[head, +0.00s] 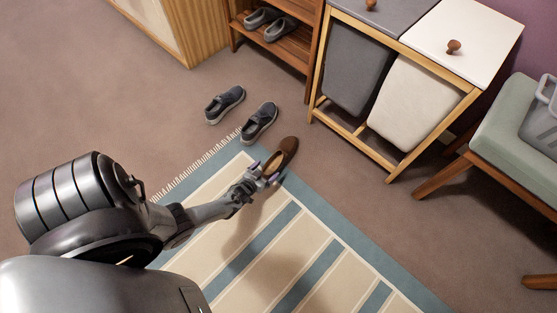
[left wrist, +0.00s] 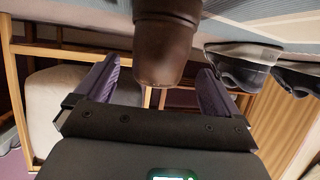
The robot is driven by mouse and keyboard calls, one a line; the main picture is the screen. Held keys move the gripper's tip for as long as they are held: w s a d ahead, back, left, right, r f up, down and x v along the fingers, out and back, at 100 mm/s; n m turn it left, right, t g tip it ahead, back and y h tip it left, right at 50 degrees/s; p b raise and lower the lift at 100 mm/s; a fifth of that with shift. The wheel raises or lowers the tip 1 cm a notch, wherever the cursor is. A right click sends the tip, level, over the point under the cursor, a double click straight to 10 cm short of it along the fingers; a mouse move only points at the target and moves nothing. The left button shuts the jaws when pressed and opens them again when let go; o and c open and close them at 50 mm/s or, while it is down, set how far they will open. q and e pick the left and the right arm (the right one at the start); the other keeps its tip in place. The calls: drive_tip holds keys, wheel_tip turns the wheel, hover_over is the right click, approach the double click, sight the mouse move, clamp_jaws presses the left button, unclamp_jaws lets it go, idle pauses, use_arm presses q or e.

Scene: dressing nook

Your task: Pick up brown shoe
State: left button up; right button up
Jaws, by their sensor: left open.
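The brown shoe (head: 282,154) lies at the far corner of the striped rug, its near end hidden partly by my left gripper. My left gripper (head: 268,179) reaches in from the left, right at the near end of the shoe. In the left wrist view, the dark brown end of the shoe (left wrist: 164,50) is between the two purple fingers of my left gripper (left wrist: 158,85). The fingers are open, with a gap on each side of the shoe. My right gripper is not in view.
Two grey shoes (head: 225,104) (head: 259,122) stand beyond the rug (head: 211,184). A wooden rack (head: 283,52) holds another grey pair. A hamper stand (head: 391,94) and a green bench (head: 511,130) stand to the right. The brown floor (head: 110,105) at the left is clear.

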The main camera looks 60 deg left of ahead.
sight(270, 171)
use_arm(q)
drive_tip(key=b+x, duration=0.2)
drive_tip(key=x, duration=0.1)
drive_tip(key=shift+d+f, duration=0.15)
drive_tip(key=shift+f, duration=0.05)
drive_tip(key=shift+w, duration=0.25)
drive_tip(key=shift+r, duration=0.1)
drive_tip(key=shift+s, duration=0.15)
drive_tip(key=c, duration=1.3)
